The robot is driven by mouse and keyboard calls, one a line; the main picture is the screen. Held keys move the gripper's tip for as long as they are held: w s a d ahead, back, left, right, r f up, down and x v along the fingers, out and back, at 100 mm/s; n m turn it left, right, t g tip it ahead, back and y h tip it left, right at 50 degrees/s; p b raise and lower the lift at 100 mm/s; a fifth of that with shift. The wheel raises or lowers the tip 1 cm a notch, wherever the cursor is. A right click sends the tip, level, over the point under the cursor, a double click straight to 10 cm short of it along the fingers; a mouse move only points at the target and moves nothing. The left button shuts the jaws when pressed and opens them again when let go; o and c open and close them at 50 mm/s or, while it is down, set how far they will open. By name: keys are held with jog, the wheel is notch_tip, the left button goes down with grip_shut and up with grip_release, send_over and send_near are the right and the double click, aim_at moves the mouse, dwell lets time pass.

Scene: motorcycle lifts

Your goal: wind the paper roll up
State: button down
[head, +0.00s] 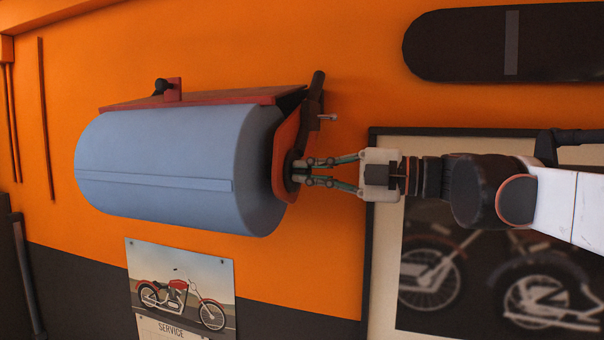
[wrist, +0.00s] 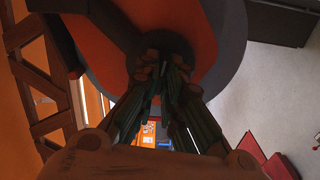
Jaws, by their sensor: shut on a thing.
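The paper roll (head: 160,170) is a large blue cylinder on a wall holder with a red top plate (head: 205,98) and a red end bracket (head: 287,150). A loose paper edge shows as a strip along the roll's front. My gripper (head: 300,172) reaches in from the right and is shut on a dark knob at the hub of the end bracket. In the wrist view the fingertips (wrist: 160,68) close on the dark hub (wrist: 150,45) in front of the red bracket (wrist: 112,58). The fingers hide most of the knob.
A framed motorcycle picture (head: 385,240) hangs behind my arm. A service calendar (head: 180,285) hangs below the roll. A dark rounded board (head: 460,45) is on the wall at upper right. A dark lever (head: 317,85) stands up at the bracket's top, close above my gripper.

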dwell(0.3)
jog(key=c, duration=1.7)
grip_release()
